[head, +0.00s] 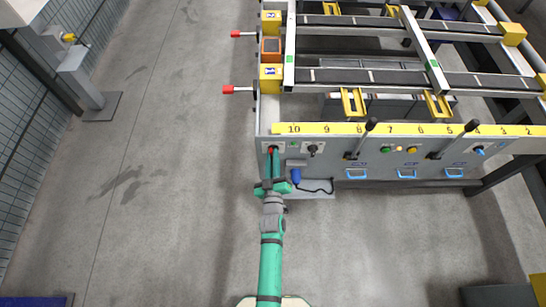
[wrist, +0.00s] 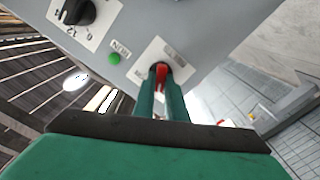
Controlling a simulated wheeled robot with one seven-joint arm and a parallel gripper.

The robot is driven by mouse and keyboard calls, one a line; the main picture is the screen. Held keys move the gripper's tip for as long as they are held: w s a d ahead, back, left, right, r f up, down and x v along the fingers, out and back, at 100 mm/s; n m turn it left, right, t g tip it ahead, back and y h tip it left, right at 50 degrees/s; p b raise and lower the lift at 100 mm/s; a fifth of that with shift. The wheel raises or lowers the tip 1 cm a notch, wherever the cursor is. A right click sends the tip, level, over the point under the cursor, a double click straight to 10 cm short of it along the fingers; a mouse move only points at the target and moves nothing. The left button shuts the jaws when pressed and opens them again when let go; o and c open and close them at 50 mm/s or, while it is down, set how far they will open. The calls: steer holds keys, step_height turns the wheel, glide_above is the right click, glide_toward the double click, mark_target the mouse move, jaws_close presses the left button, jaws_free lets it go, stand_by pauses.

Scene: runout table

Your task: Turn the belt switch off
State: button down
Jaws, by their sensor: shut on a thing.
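A red switch handle (wrist: 162,72) on a white plate shows in the wrist view, between the two green fingers of my gripper (wrist: 162,92). My gripper is shut on it. In the head view, my gripper (head: 272,152) reaches the left end of the grey panel (head: 340,172), and the switch's red (head: 271,148) shows only as a small spot at the fingertips. The fingers hide much of the handle, and its exact setting is hard to read. The lettering on its plate is too blurred to read.
A black rotary knob (head: 312,150) sits just right of my gripper; it also shows in the wrist view (wrist: 76,12). A green dot (wrist: 114,58) lies between them. A blue plug (head: 296,175) with a cable hangs below. Black levers (head: 369,126) stick out farther right. The floor at left is clear.

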steer(key=shift+f+n, duration=0.1)
steer(key=shift+n, duration=1.1)
steer(key=shift+s, duration=0.1)
steer(key=c, duration=1.8)
jaws_free()
steer(key=s, duration=1)
steer(key=shift+s, duration=0.4)
